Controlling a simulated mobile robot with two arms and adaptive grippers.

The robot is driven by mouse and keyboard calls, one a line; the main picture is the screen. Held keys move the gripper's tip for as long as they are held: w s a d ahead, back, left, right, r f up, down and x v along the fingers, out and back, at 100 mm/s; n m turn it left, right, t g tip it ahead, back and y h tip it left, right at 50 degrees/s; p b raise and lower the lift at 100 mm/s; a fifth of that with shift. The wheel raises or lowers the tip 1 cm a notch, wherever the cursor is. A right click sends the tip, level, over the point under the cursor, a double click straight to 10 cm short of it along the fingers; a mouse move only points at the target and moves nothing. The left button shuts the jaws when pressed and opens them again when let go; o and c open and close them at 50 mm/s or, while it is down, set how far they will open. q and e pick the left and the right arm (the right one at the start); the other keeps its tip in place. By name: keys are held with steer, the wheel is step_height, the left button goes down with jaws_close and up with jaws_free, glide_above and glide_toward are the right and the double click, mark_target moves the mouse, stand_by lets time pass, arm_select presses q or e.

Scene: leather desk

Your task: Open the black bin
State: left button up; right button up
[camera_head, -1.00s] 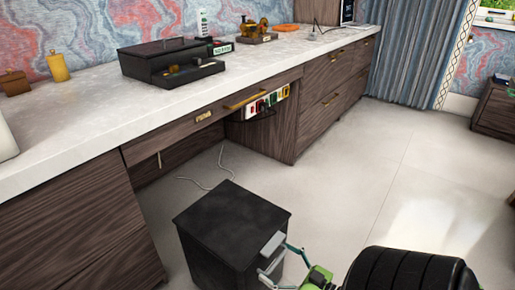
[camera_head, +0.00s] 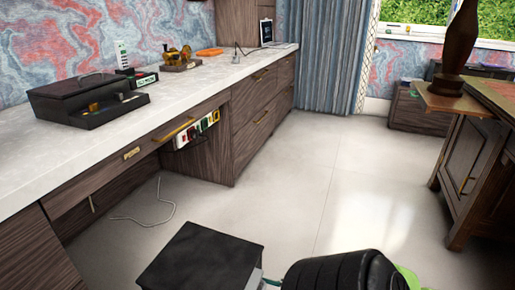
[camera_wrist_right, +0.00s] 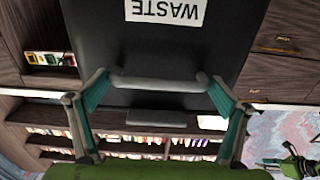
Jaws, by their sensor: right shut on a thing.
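The black bin (camera_head: 203,255) stands on the floor at the bottom of the head view, partly cut off by the frame. Its flat black top looks closed. In the right wrist view the bin's dark face (camera_wrist_right: 185,50) carries an upside-down white WASTE label (camera_wrist_right: 165,12). My right gripper (camera_wrist_right: 158,92) is shut at the bin's edge beside the labelled face. Exactly which part of the bin it holds is hard to tell. In the head view most of this gripper is below the frame, with my black arm link beside the bin. My left gripper is not in view.
A long marble-topped desk (camera_head: 150,110) with wooden drawers (camera_head: 258,110) runs along the left. A dark box (camera_head: 88,98) sits on it. A thin cable (camera_head: 150,222) lies on the floor behind the bin. A wooden cabinet (camera_head: 480,170) stands at right. The middle floor (camera_head: 340,190) is clear.

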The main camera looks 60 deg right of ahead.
steer(key=o, duration=1.4)
steer(key=shift+c, duration=0.2)
steer(key=shift+s, duration=0.1)
steer(key=s, duration=1.1)
steer(key=shift+s+d, duration=0.4)
steer(key=shift+d, duration=0.05)
steer(key=shift+s, duration=0.1)
